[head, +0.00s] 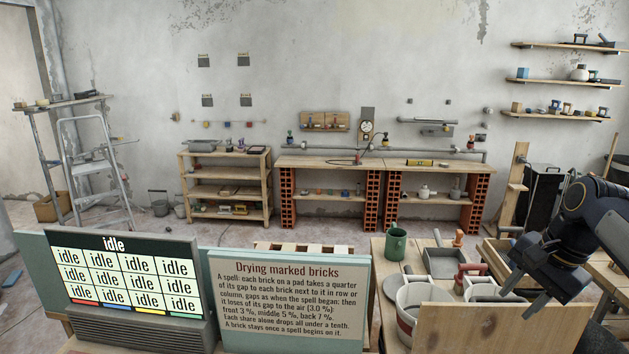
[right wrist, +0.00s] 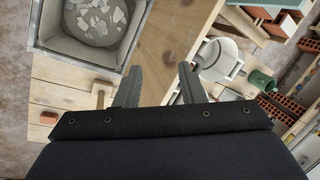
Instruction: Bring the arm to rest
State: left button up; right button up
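My right arm comes in from the right edge of the head view, with its gripper (head: 517,281) above the wooden bench near the buckets. In the right wrist view the two grey fingers (right wrist: 160,80) stand apart with nothing between them, over a wooden board. A white bucket (head: 404,318) stands on the bench, partly hidden by an upright wooden board (head: 500,330); a white bucket also shows in the right wrist view (right wrist: 213,62). My left gripper is not in view.
A green mug (head: 396,244) and a grey pan (head: 443,263) stand behind the buckets. A panel of "idle" cells (head: 124,277) and a text sign (head: 288,300) stand at front left. Shelving (head: 226,172) and a brick-legged workbench (head: 385,163) line the wall. Open floor lies between.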

jog(key=s+a+f+n+t+y+b, duration=0.1)
jog(key=s+a+f+n, duration=0.4)
jog(key=s, duration=0.6)
jog(key=s+a+f+n+t+b, duration=0.1)
jog(key=s+a+f+n, duration=0.5)
jog(key=s+a+f, duration=0.4)
jog(key=shift+s+a+f+t+y, duration=0.2)
jog(key=shift+s+a+t+y, duration=0.2)
jog(key=shift+a, duration=0.45)
